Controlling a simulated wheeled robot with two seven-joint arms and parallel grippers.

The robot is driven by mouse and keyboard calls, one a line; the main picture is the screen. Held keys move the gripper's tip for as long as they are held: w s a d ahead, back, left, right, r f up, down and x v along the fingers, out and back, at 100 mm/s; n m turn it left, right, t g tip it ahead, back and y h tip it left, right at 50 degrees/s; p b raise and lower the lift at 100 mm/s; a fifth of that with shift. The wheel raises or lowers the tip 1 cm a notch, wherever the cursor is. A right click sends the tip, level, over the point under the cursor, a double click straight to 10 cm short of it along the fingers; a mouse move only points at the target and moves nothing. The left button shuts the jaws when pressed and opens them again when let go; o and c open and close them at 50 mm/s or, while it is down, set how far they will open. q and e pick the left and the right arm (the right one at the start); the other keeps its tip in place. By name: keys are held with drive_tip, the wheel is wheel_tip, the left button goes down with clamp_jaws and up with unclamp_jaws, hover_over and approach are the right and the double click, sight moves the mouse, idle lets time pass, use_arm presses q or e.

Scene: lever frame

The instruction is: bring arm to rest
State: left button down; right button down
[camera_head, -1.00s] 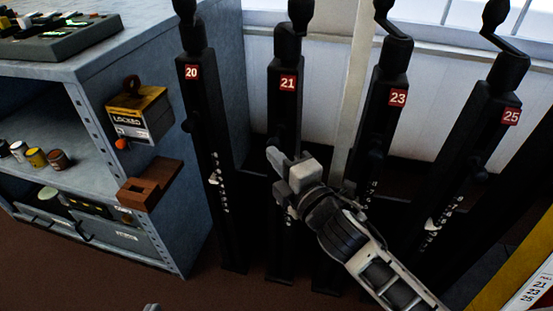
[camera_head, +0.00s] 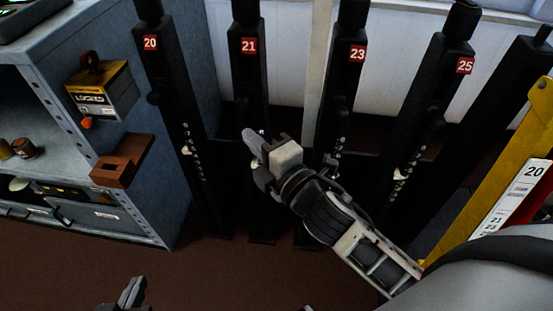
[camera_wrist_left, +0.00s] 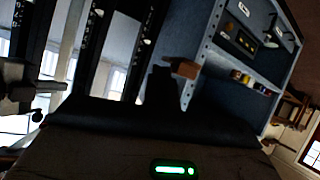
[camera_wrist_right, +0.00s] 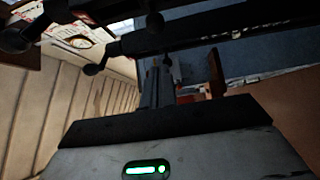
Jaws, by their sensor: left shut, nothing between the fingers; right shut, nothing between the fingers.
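My right gripper (camera_head: 252,148) reaches in from the right in the head view, in front of the black levers, near the lever labelled 21 (camera_head: 249,85). It is shut and empty; whether it touches a lever I cannot tell. Its fingers show shut in the right wrist view (camera_wrist_right: 157,85). My left gripper (camera_head: 134,290) shows only at the bottom edge of the head view, low over the floor, shut and empty. Its dark fingers are hard to make out in the left wrist view (camera_wrist_left: 160,85). Other levers are labelled 20 (camera_head: 158,80), 23 (camera_head: 347,85) and 25 (camera_head: 437,100).
A blue-grey shelf cabinet (camera_head: 140,220) stands at the left, with a yellow and black box marked LOCKED (camera_head: 100,92) and a brown bracket (camera_head: 123,160) on its side. A yellow frame with a number chart (camera_head: 520,190) is at the right. The brown floor (camera_head: 230,275) is clear.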

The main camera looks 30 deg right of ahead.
use_arm(q)
drive_tip(key=shift+w, duration=0.2)
use_arm(e)
drive_tip(key=v, duration=0.6)
drive_tip(key=shift+s, duration=0.15)
use_arm(q)
drive_tip(key=shift+r, duration=0.1)
